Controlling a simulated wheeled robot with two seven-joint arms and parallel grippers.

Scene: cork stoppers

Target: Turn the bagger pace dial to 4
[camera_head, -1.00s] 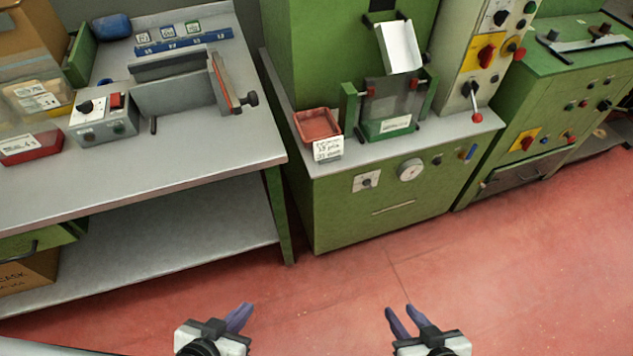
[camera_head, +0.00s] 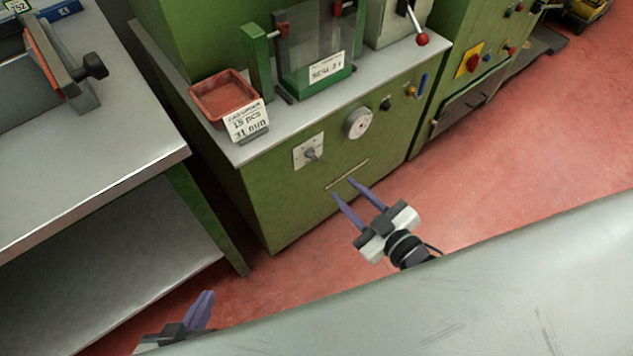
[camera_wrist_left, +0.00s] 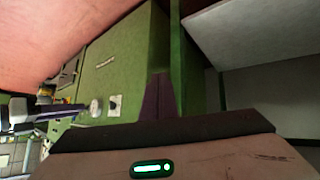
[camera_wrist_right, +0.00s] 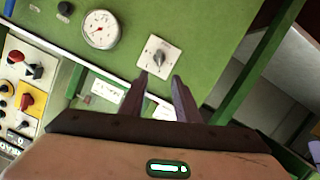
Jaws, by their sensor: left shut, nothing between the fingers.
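A dial with a grey knob on a square white plate (camera_head: 310,152) is on the front of the green machine, left of a round gauge. Its markings are too small to read in the head view. It also shows in the right wrist view (camera_wrist_right: 157,55), ahead of the fingers, and small in the left wrist view (camera_wrist_left: 115,104). I cannot tell for sure that it is the bagger pace dial. My right gripper (camera_head: 343,189) is open and empty, below and right of the dial, apart from it. My left gripper (camera_head: 206,296) is shut and empty, low on the left.
The green machine (camera_head: 290,205) carries a red tray (camera_head: 224,96) with a card in front. The round gauge (camera_head: 358,123) sits beside the dial. A grey bench (camera_head: 90,150) stands at left. A pale grey surface (camera_head: 480,290) fills the lower right. Red floor lies between.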

